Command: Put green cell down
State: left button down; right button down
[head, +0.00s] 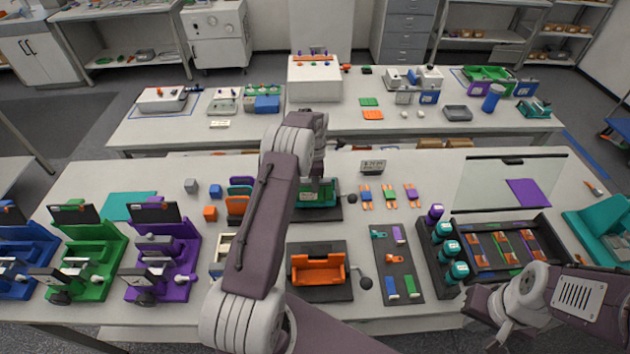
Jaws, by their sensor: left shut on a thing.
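My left arm rises through the middle of the head view and bends down at the wrist. My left gripper (318,179) is shut at a green fixture (320,198) on a dark plate. The green cell in its jaws is mostly hidden by the gripper and arm, so I cannot tell whether it touches the fixture. A matching orange fixture (318,267) stands in front of it. My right gripper (499,332) is at the bottom right edge, in front of the black tray; its fingers are not clear.
A dark plate (399,262) with small coloured parts lies right of the orange fixture. A black tray (490,258) with teal-lidded jars beside it stands farther right, before a clear panel (483,183). Blue, green and purple machines (165,255) fill the left side.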

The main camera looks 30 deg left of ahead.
pick_arm(q)
jog(key=c, duration=1.2)
grip_release()
jog(key=shift+s, duration=0.1)
jog(key=shift+o, duration=0.2)
jog(key=shift+r, duration=0.35)
notch_tip(320, 180, up, 12)
jog(key=shift+f+b, duration=0.25)
jog(key=shift+b, duration=0.9)
